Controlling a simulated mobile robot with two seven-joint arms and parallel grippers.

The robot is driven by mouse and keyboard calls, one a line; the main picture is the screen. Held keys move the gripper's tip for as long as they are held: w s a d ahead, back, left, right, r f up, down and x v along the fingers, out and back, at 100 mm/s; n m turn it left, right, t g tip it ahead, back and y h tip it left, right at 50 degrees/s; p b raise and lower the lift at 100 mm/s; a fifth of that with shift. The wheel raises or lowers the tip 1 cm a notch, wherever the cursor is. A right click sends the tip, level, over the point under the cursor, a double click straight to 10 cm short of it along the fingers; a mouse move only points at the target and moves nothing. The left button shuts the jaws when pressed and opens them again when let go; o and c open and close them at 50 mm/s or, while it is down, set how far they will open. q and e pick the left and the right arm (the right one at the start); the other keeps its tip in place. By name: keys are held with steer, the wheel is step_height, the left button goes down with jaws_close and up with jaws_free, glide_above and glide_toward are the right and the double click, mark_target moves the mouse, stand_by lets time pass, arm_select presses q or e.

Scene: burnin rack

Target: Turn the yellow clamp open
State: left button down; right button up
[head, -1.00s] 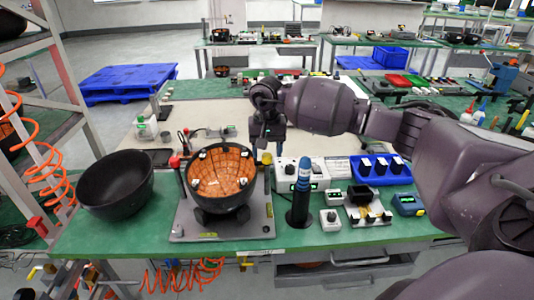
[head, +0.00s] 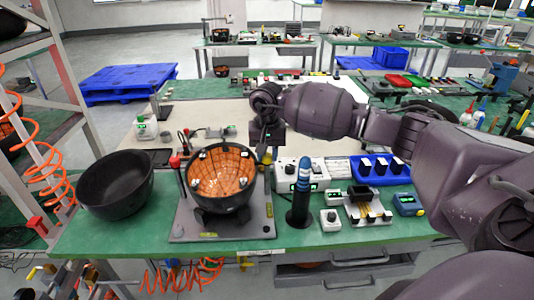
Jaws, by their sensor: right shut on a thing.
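The yellow clamp (head: 267,170) is a slim upright post at the right side of the grey fixture plate (head: 245,228). Its top is hidden by my right gripper. My right gripper (head: 265,150) points down over the clamp and is shut on its top. An orange-lined black bowl (head: 221,177) sits in the fixture, just left of the clamp. A red clamp (head: 175,162) stands at the fixture's left side. My left gripper is not in view.
An empty black bowl (head: 115,184) stands left of the fixture. The green bench's front edge is close.

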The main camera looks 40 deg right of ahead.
steer(key=shift+m, duration=1.7)
steer(key=m, duration=1)
steer(key=shift+r+m, duration=0.1)
steer(key=shift+m, duration=0.2)
steer(key=shift+m+p, duration=0.35)
steer(key=shift+m, duration=0.85)
steer(key=o, duration=0.9)
